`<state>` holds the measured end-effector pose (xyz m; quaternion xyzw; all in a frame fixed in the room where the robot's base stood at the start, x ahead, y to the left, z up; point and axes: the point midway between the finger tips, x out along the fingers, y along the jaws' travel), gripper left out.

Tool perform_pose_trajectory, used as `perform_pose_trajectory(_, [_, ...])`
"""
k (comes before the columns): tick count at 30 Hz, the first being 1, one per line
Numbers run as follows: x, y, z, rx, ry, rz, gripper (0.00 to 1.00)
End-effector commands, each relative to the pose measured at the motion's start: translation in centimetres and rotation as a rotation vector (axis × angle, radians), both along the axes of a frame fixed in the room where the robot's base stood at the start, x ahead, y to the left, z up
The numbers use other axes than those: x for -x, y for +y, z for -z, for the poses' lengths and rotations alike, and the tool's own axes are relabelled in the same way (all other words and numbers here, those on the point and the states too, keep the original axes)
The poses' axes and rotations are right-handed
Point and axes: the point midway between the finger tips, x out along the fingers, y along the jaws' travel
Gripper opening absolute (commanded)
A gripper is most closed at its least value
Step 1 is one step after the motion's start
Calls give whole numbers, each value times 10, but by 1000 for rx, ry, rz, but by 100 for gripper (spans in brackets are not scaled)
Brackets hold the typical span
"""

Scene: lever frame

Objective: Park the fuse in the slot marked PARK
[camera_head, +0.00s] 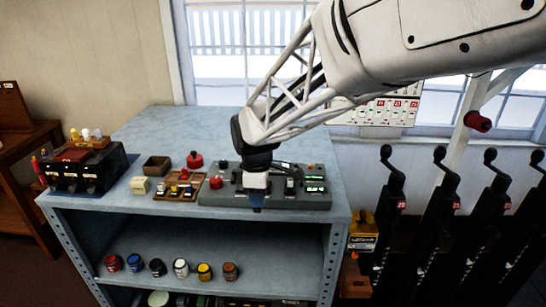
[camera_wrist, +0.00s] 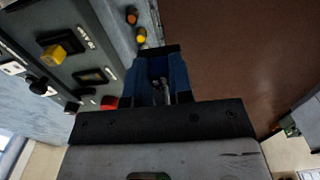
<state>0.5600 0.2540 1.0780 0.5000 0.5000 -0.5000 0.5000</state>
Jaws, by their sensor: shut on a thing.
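My gripper (camera_head: 256,204) is at the front edge of the grey console (camera_head: 300,201) on the bench. In the wrist view its blue fingers (camera_wrist: 158,80) are shut on a small grey piece (camera_wrist: 164,87), which looks like the fuse; the fingers hide most of it. The console is at the left of the wrist view. It has a dark slot with a yellow block (camera_wrist: 53,54) in it and a second dark slot (camera_wrist: 92,76) that looks empty. White lettering lies beside the slots, too small to read surely. The gripper is apart from both slots.
A red button (camera_head: 216,182) is on the console's left end. A wooden tray (camera_head: 167,195), a dark open box (camera_head: 157,166) and a black case (camera_head: 88,176) stand to the left. Several jars (camera_head: 181,267) are on the shelf below. Black crank levers (camera_head: 392,210) stand to the right.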

Motion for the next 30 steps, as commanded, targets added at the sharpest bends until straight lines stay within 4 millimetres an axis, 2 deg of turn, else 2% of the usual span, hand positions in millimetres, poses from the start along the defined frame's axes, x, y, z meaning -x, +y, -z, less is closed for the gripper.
perform_pose_trajectory(5, [-8, 6, -1, 0, 0, 0, 0])
perform_pose_trajectory(11, [-29, 23, -4, 0, 0, -1, 0])
perform_pose_trajectory(30, [-132, 118, -7, 0, 1, -1, 0])
